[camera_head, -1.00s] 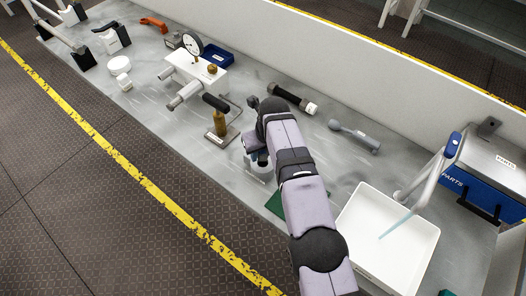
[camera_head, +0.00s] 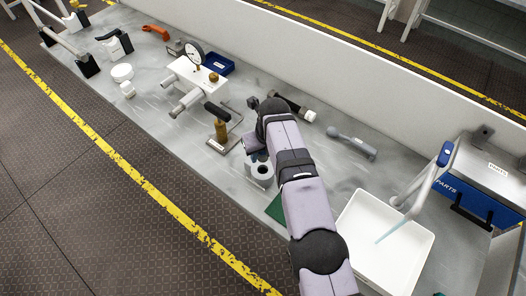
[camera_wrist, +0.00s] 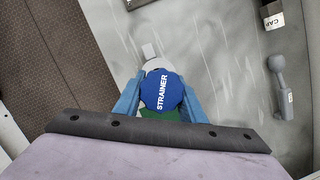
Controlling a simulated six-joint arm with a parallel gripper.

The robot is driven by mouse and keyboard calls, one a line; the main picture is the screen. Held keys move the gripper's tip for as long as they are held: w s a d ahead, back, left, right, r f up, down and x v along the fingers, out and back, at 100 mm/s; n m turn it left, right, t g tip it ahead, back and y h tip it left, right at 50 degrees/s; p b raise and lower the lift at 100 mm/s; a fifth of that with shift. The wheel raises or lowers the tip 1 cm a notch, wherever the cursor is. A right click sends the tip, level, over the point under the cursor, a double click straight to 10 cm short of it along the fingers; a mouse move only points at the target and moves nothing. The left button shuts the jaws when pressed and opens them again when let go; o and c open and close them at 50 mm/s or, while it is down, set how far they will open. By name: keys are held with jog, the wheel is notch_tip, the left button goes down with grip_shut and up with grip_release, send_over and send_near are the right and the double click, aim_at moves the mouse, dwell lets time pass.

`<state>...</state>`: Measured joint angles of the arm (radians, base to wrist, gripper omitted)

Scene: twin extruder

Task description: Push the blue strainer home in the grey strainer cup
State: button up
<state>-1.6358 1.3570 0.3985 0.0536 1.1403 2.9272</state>
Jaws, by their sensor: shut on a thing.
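The blue strainer (camera_wrist: 162,90), a round disc lettered STRAINER, sits between the two blue fingers of my gripper (camera_wrist: 161,102) in the wrist view. The gripper is shut on it. A pale grey part (camera_wrist: 158,64) shows just beyond the strainer's far edge; I cannot tell whether it is the cup. In the head view the grey strainer cup (camera_head: 262,181) stands on the bench just left of my arm, its dark round opening facing up. My arm hides most of the gripper and strainer there, so the gap between strainer and cup cannot be judged.
A green mat (camera_head: 276,208) lies by the cup, partly under my arm. A white tray (camera_head: 355,222) is to the right. A brass-bodied tool on a stand (camera_head: 221,130) is to the left. A capped black cylinder (camera_head: 308,115) and a grey handled tool (camera_head: 352,142) lie behind.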

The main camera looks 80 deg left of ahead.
jog(key=shift+f+b, duration=2)
jog(key=shift+f, duration=1)
jog(key=shift+r, duration=0.3)
jog(key=shift+d+f, duration=0.1)
jog(key=shift+f, duration=0.65)
jog(key=o, duration=0.5)
jog(key=shift+f, duration=0.1)
jog(key=shift+d, duration=0.1)
